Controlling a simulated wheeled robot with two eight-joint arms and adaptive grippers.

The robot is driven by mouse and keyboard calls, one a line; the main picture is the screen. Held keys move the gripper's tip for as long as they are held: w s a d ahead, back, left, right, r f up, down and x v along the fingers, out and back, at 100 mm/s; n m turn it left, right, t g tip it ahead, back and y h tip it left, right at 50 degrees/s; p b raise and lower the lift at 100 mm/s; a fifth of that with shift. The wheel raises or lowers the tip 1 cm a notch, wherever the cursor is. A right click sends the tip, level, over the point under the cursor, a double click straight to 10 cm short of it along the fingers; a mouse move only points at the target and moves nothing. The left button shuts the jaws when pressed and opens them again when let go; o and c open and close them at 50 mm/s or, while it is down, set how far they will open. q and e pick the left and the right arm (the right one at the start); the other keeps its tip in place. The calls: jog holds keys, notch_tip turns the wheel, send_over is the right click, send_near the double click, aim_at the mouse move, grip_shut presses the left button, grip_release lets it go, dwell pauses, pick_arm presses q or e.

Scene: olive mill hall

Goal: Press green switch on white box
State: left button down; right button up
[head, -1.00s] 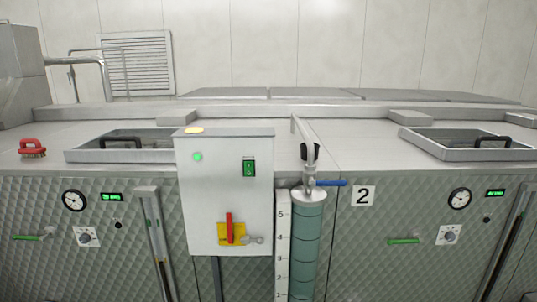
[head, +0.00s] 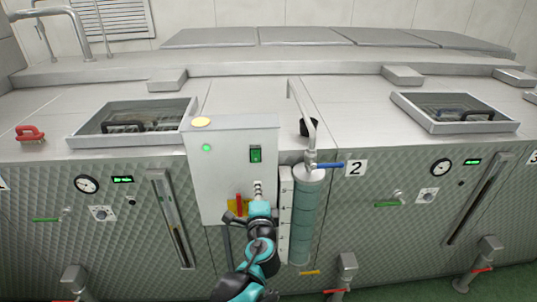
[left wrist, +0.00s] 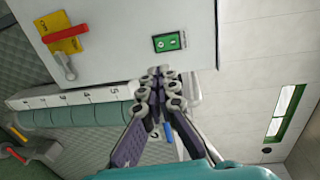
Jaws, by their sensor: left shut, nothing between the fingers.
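The white box (head: 228,165) stands in front of the machine, left of the sight tube in the head view. The green switch (head: 255,154) is on its front face at the upper right; it also shows in the left wrist view (left wrist: 169,41). My left gripper (head: 258,186) is shut and empty, just below the switch in the head view. In the left wrist view the closed fingertips (left wrist: 157,71) appear close to the switch but not over it; I cannot tell the exact gap to the box. My right gripper is not in view.
A red lever on a yellow plate (left wrist: 65,40) is lower on the box. A round green light (head: 207,148) is at its upper left. A teal sight tube (head: 307,215) with a blue-handled valve (head: 330,165) stands right of the box. A red brush (head: 30,134) lies on the left counter.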

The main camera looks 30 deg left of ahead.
aim_at(256, 161)
pick_arm(q)
jog(key=shift+d, duration=0.1)
jog(key=shift+w, duration=0.15)
jog(key=x, duration=1.4)
jog(key=shift+r, duration=0.1)
jog(key=shift+w+f+b, duration=0.2)
jog(key=shift+f+b, duration=0.15)
jog(key=shift+b, duration=0.3)
jog(key=shift+r, duration=0.2)
jog(key=shift+s+f, duration=0.1)
